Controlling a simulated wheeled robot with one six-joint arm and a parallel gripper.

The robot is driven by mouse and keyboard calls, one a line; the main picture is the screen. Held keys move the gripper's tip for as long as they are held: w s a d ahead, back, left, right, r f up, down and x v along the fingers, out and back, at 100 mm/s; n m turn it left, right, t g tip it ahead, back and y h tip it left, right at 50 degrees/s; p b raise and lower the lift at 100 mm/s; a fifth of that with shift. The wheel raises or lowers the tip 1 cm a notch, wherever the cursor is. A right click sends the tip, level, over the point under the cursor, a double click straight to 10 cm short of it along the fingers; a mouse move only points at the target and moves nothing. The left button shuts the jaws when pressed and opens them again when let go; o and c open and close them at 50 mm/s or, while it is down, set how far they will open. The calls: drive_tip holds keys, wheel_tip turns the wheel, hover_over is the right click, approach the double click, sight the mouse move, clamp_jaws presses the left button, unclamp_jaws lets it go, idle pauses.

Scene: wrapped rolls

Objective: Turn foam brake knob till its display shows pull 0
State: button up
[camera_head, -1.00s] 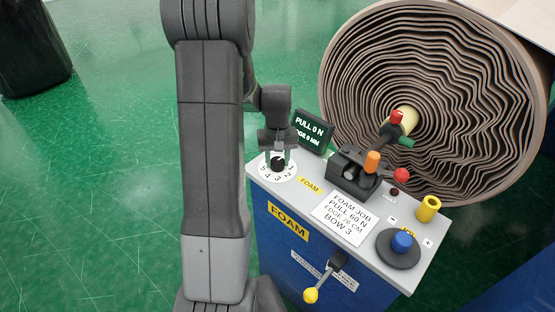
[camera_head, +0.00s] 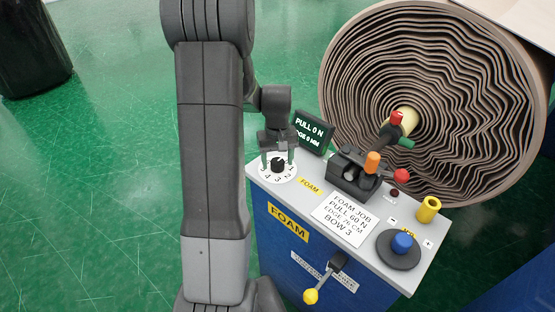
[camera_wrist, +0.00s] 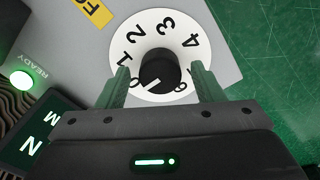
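The foam brake knob (camera_head: 278,164) is black and stands on a white dial marked with numbers (camera_head: 290,178), at the left end of the console top. In the wrist view the knob (camera_wrist: 158,72) has a white line turned to the lower left, towards the 0. My gripper (camera_head: 277,160) is above the dial with one green finger on each side of the knob. In the wrist view my gripper (camera_wrist: 160,70) is open, with white dial showing between each finger and the knob. The display (camera_head: 311,131) behind reads PULL 0 N.
The console (camera_head: 272,202) also bears a lever block (camera_head: 352,172), a job card (camera_head: 341,218) reading PULL 60 N, a blue knob (camera_head: 402,242) and a yellow cylinder (camera_head: 428,209). A big foam roll (camera_head: 470,100) stands behind. A green light (camera_wrist: 21,81) glows beside READY.

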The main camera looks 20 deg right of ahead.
sight(277, 161)
wheel_tip(277, 161, up, 14)
drive_tip(key=shift+f, duration=0.15)
idle(0.5)
wheel_tip(277, 161, down, 14)
drive_tip(key=shift+f, duration=0.1)
idle(0.6)
drive_tip(key=shift+r, duration=0.2)
